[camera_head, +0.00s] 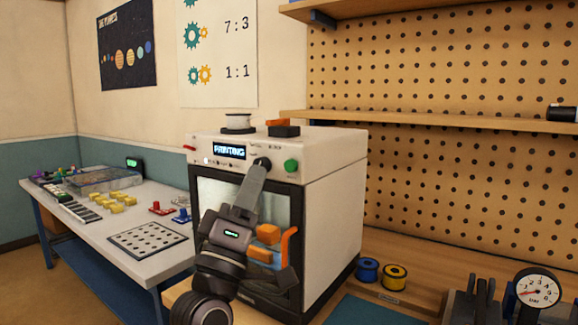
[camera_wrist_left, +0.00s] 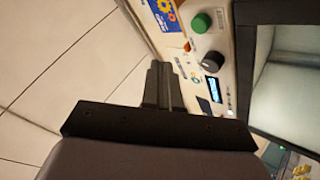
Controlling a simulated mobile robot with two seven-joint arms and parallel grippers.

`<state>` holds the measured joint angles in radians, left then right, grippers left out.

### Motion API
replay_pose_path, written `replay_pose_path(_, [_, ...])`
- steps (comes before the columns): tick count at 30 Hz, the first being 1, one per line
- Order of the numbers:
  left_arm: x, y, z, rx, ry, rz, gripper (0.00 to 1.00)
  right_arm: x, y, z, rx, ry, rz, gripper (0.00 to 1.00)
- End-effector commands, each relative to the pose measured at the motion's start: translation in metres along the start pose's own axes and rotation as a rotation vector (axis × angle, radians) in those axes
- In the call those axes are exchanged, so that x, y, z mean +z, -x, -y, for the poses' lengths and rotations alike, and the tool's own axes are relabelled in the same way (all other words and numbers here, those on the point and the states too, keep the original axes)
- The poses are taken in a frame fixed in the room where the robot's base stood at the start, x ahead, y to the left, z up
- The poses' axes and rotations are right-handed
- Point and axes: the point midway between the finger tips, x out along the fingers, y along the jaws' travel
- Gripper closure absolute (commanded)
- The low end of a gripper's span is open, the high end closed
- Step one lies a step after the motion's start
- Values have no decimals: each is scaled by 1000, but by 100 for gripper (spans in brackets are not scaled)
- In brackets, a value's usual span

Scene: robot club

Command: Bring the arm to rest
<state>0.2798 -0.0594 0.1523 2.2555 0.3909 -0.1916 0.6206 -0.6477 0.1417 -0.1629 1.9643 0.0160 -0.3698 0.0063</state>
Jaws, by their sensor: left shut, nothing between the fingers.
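My left gripper (camera_head: 258,170) is in front of the white printer (camera_head: 335,195), its fingers shut and empty. The fingers point up at the control panel, with their tips just below the dark knob (camera_head: 262,163). In the left wrist view the shut fingers (camera_wrist_left: 160,75) show beside the panel, with the knob (camera_wrist_left: 211,62) and green button (camera_wrist_left: 201,24) to their right. I cannot tell whether the tips touch the panel. The printer's display (camera_head: 230,151) reads "PRINTING". My left arm hides part of the printer's door. My right gripper is not in view.
A white-topped table (camera_head: 160,253) with yellow blocks (camera_head: 117,202) and a perforated plate (camera_head: 147,240) stands at left. Blue (camera_head: 367,270) and yellow (camera_head: 394,277) spools sit right of the printer. A dial gauge (camera_head: 538,291) stands at lower right. A pegboard (camera_head: 440,180) rises behind.

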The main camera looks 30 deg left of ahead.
Motion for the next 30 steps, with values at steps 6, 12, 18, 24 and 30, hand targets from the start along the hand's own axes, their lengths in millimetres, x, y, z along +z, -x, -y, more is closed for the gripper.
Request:
replay_pose_path(6, [0, 0, 0, 0, 0, 0, 100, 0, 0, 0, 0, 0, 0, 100])
replay_pose_path(12, [0, 0, 0, 1, 0, 0, 100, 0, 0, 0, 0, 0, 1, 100])
replay_pose_path(18, [0, 0, 0, 1, 0, 0, 100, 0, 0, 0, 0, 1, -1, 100])
replay_pose_path(24, [45, 32, 34, -140, -129, 208, 100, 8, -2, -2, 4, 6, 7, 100])
replay_pose_path(30, [116, 133, 95, -394, -386, 673, 100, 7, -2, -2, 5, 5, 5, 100])
